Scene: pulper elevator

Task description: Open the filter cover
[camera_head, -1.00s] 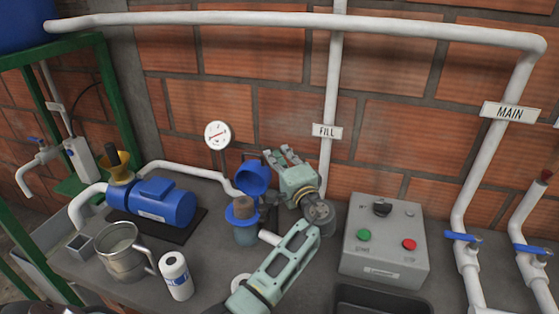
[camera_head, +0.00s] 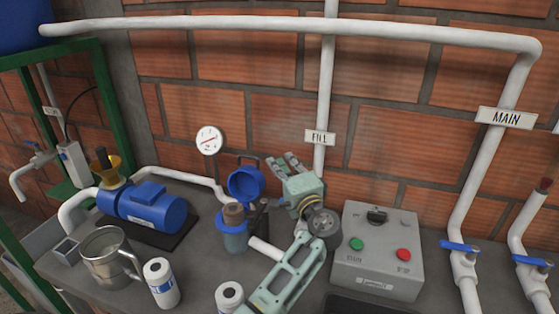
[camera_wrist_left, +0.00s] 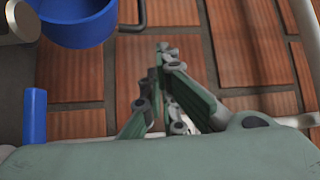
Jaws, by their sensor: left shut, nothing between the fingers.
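The blue filter cover (camera_head: 245,186) stands swung up on the back side of the blue filter housing (camera_head: 232,240), its hollow underside facing forward. A brown cartridge (camera_head: 233,212) shows in the uncovered top of the housing. My left gripper (camera_head: 283,162) is shut and empty, to the right of the cover and apart from it in the head view. In the left wrist view the gripper fingers (camera_wrist_left: 165,85) point toward the brick wall, and the cover (camera_wrist_left: 78,22) is at the upper left, clear of them. My right gripper is not in view.
A grey control box (camera_head: 377,250) with green and red buttons stands right of my arm. A blue pump (camera_head: 143,208), metal jug (camera_head: 103,255) and white cartridges (camera_head: 161,282) are to the left. The white fill pipe (camera_head: 325,100) rises just behind the gripper.

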